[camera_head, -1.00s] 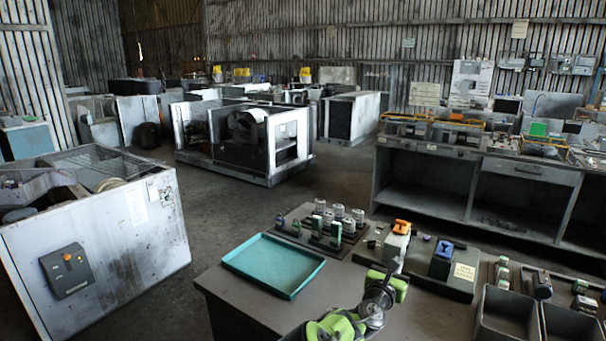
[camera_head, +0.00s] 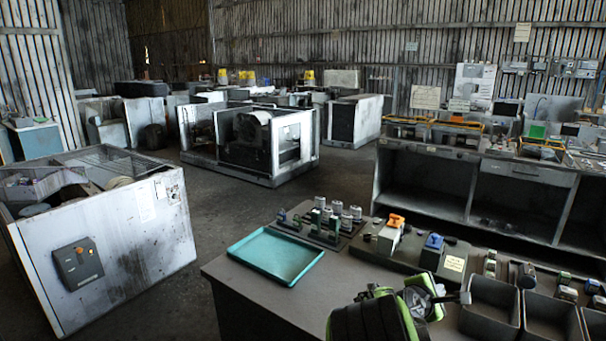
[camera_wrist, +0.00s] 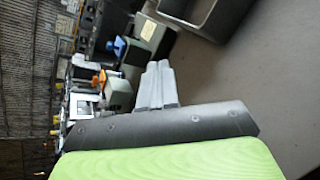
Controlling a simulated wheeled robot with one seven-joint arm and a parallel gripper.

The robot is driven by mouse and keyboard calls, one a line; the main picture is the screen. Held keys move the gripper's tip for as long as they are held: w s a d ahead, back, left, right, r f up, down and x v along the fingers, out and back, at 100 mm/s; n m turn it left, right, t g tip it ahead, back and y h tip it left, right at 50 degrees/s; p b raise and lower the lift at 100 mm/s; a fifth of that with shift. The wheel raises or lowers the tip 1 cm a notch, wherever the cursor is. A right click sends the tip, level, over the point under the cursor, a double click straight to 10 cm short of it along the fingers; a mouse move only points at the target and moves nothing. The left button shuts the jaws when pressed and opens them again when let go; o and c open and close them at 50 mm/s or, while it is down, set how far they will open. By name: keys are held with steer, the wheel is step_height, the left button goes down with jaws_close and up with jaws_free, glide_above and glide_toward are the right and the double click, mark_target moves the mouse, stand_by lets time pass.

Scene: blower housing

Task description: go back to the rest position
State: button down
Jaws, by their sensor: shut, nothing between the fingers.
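My arm, green and black, shows at the bottom of the head view. My gripper (camera_head: 465,298) is at its end, pointing right, in front of the dark bins and above the near table (camera_head: 290,313). In the wrist view the grey fingers of my gripper (camera_wrist: 160,82) are together, with nothing between them. No object is held. The wrist camera sees the table tilted sideways, with bare table top to the right of the fingers.
Dark open bins (camera_head: 490,309) stand close to the gripper. Behind are an orange-topped block (camera_head: 389,238), a blue-topped block (camera_head: 432,251) and a rack of several cylinders (camera_head: 325,224). A teal tray (camera_head: 277,257) lies at left. Floor is open beyond the table.

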steer(key=s+a+r+m+g+y, duration=0.1)
steer(key=s+a+m, duration=0.4)
steer(key=s, duration=0.7)
steer(key=s+a+r+m+g+y+p, duration=0.1)
steer(key=s+a+r+m+y, duration=0.3)
steer(key=s, duration=0.8)
steer(key=s+a+r+m+g+y, duration=0.1)
steer(key=s+a+r+m+y, duration=0.1)
steer(key=s+a+m+y, duration=0.2)
steer(key=s+a+m, duration=0.3)
steer(key=s+m, duration=0.1)
steer(key=s, duration=0.4)
steer(key=shift+r+y+p, duration=0.3)
steer(key=shift+r, duration=0.05)
